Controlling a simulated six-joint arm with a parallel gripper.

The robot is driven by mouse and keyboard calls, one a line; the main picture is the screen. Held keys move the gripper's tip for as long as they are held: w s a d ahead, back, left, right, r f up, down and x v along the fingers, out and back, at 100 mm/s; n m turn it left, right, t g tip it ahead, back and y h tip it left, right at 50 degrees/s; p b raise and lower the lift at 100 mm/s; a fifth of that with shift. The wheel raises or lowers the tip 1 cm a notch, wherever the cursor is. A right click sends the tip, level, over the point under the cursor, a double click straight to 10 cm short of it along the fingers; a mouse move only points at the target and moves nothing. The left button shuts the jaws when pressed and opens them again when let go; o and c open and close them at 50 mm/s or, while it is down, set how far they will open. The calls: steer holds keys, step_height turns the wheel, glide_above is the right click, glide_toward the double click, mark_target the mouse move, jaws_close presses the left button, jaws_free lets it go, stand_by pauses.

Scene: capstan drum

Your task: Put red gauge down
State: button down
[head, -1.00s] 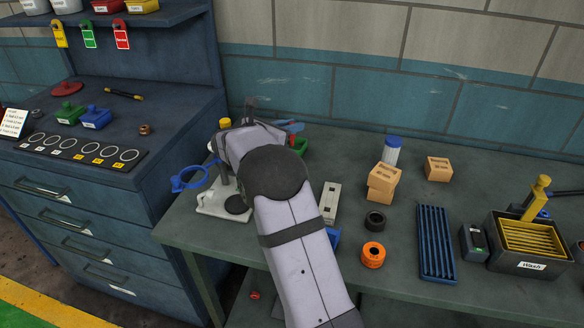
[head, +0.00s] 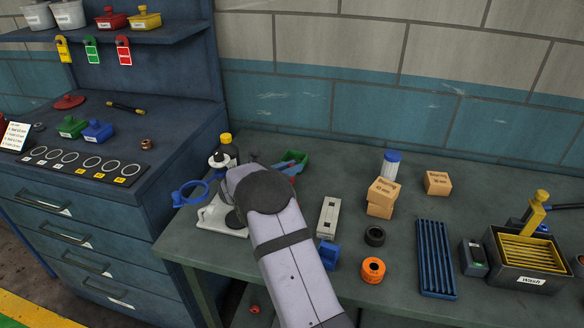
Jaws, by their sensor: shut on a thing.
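My arm reaches in from the bottom, and its rounded wrist (head: 265,192) hangs over the left end of the green bench. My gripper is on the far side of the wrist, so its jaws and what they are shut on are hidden. I cannot make out a red gauge in the jaws. A red block with a knob (head: 114,19) sits on the upper shelf. A flat red disc with a knob (head: 68,101) lies at the back left of the blue cabinet top.
A white stand (head: 215,218), blue ring (head: 190,194) and yellow-capped bottle (head: 227,148) crowd my wrist. A grey block (head: 328,217), black ring (head: 374,236) and orange ring (head: 373,270) are right.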

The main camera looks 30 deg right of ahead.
steer(key=shift+f, duration=0.15)
steer(key=shift+f, duration=0.15)
steer(key=c, duration=1.7)
jaws_free()
steer(key=shift+a+r, duration=0.1)
steer(key=shift+r, duration=0.15)
steer(key=b+v, duration=0.2)
steer(key=v, duration=1)
steer(key=shift+w, duration=0.1)
